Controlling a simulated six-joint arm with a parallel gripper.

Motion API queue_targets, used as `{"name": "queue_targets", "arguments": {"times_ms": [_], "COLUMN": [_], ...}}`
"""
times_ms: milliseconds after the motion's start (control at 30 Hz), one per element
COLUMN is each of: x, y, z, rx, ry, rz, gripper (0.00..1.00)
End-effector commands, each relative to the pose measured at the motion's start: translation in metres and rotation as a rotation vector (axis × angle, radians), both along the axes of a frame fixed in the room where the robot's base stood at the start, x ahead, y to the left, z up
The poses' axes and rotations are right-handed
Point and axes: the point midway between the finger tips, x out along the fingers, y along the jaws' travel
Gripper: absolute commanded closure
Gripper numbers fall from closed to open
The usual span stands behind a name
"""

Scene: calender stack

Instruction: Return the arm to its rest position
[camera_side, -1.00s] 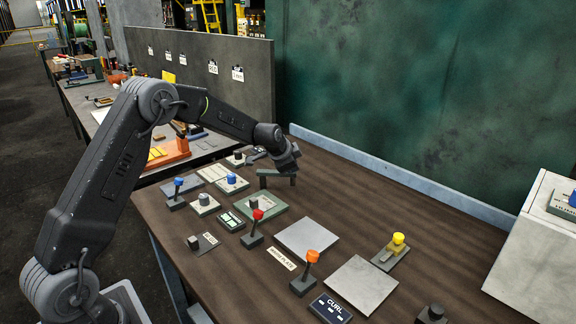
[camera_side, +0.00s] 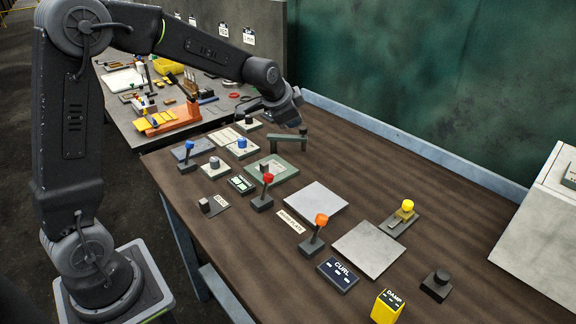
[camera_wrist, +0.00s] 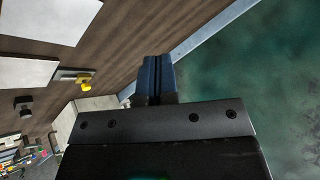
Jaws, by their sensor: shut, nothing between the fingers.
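My upper arm stands upright and my forearm reaches to the right across the bench's left side.
Levers with red (camera_side: 268,178), orange (camera_side: 321,219) and blue knobs, a yellow knob (camera_side: 407,205) and two grey plates (camera_side: 316,200) (camera_side: 369,249) are on the bench. A yellow DAMP block (camera_side: 387,306) is at the front. A green wall (camera_side: 430,70) stands behind.

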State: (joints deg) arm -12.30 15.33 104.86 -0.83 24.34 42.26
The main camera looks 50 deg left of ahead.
Motion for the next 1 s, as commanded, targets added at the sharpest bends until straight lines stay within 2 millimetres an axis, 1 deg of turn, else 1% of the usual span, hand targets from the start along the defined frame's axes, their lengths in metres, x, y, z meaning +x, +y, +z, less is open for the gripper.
{"name": "queue_targets", "arguments": {"times_ms": [33, 67, 100, 167, 200, 267, 300, 367, 400, 433, 500, 600, 700, 800, 900, 1000], "x": [-0.016, -0.027, -0.043, -0.068, -0.086, -0.112, -0.13, -0.157, -0.175, -0.189, -0.218, -0.254, -0.279, -0.293, -0.299, -0.299], "y": [-0.011, -0.017, -0.026, -0.038, -0.047, -0.058, -0.065, -0.074, -0.08, -0.084, -0.092, -0.1, -0.104, -0.106, -0.107, -0.107], "z": [0.015, 0.022, 0.031, 0.043, 0.05, 0.057, 0.062, 0.065, 0.067, 0.067, 0.066, 0.06, 0.054, 0.049, 0.047, 0.047], "rx": [-0.021, -0.037, -0.061, -0.097, -0.121, -0.157, -0.18, -0.214, -0.237, -0.252, -0.288, -0.33, -0.36, -0.378, -0.385, -0.386], "ry": [-0.006, -0.004, -0.002, 0.004, 0.008, 0.015, 0.02, 0.027, 0.032, 0.037, 0.048, 0.061, 0.072, 0.079, 0.083, 0.084], "rz": [0.016, 0.03, 0.05, 0.084, 0.106, 0.14, 0.163, 0.198, 0.221, 0.239, 0.279, 0.331, 0.371, 0.396, 0.407, 0.41], "gripper": [1.0, 1.0, 1.0, 1.0, 1.0, 1.0, 1.0, 1.0, 1.0, 1.0, 1.0, 1.0, 1.0, 1.0, 1.0, 1.0]}}
